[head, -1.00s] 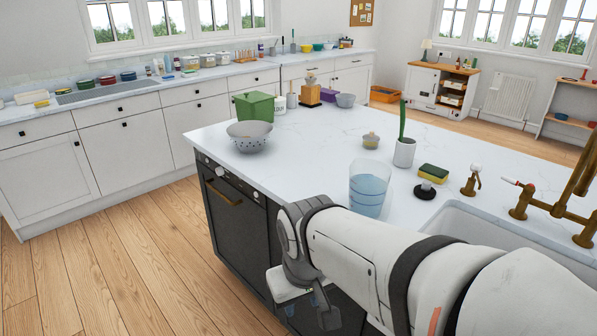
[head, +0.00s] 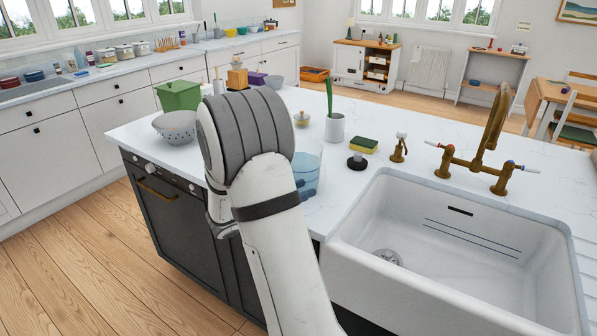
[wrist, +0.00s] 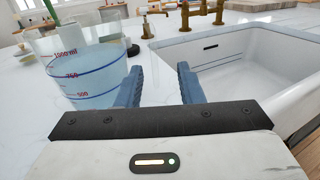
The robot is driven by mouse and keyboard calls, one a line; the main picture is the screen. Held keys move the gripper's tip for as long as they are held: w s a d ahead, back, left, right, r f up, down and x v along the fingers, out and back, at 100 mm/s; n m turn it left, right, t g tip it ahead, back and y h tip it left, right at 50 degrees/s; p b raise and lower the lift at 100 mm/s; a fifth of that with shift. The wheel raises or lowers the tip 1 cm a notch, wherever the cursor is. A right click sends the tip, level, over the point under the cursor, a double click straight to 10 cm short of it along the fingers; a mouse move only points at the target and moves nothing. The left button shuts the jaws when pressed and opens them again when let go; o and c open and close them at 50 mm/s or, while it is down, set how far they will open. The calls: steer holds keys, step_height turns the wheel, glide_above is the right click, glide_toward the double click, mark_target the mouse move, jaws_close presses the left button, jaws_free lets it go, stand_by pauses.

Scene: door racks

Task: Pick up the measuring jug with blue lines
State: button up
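The measuring jug with blue lines (head: 308,172) stands upright on the white counter near its front edge, left of the sink. In the head view my arm hides its left part. In the wrist view the clear jug (wrist: 88,78) is at the left, with blue lines and red markings of 1000 ml, 750 and 500. My gripper (wrist: 158,75) is open, its two blue fingers apart with nothing between them. The jug is just left of the left finger, outside the gap.
The white sink (head: 455,255) and brass tap (head: 475,155) are to the right. A grey colander (head: 176,127) and green bin (head: 179,96) are left.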

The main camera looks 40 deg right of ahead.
mark_target(305, 170)
steer(key=d, duration=0.2)
steer(key=d+p, duration=0.1)
steer(key=d, duration=0.4)
steer(key=shift+w+d, duration=0.3)
steer(key=shift+d, duration=0.1)
steer(key=shift+c, duration=0.2)
jaws_close()
steer(key=shift+f, duration=0.1)
stand_by(0.6)
